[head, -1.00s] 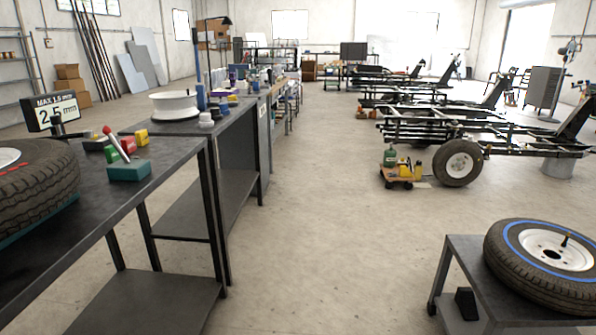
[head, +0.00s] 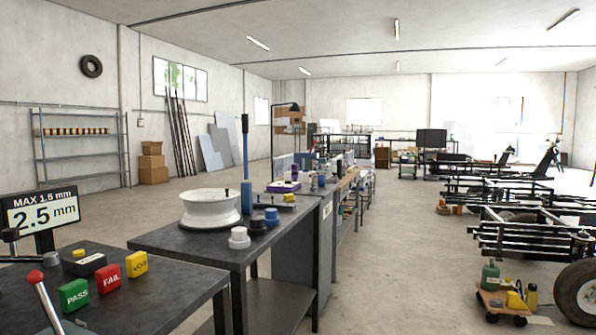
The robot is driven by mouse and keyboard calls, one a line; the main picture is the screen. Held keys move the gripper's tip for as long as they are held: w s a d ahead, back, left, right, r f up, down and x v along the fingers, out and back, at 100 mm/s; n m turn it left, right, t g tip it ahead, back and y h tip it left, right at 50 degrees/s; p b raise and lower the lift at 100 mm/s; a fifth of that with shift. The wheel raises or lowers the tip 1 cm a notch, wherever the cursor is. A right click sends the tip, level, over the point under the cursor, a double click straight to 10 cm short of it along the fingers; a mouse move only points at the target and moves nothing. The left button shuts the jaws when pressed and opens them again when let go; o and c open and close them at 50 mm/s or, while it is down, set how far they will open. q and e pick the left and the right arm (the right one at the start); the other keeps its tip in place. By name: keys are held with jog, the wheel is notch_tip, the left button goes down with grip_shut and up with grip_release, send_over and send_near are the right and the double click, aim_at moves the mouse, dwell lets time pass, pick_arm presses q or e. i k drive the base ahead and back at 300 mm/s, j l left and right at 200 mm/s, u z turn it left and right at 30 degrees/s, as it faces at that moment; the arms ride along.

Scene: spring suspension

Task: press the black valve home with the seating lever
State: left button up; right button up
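A white wheel rim (head: 210,209) lies flat on the dark workbench left of centre, with a small dark stem standing up at its right side. A tall blue upright lever (head: 246,160) stands just right of the rim; its foot is hard to make out. In front of the lever are small round pieces: a white one (head: 239,238), a black one (head: 258,226) and a blue one (head: 272,217). I cannot tell whether the black piece or the dark stem on the rim is the black valve. Neither gripper is in view.
The near bench holds a green PASS block (head: 74,294), a red FAIL block (head: 109,278), a yellow block (head: 137,264) and a "2.5 mm" display (head: 42,213). Open floor lies right of the benches. A small cart (head: 502,303) and trailer frames stand at right.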

aim_at(245, 117)
jog(key=i+l+u, duration=0.25)
jog(key=i+u, duration=0.15)
jog(key=i+l+z, duration=0.15)
jog(key=i+l, duration=1)
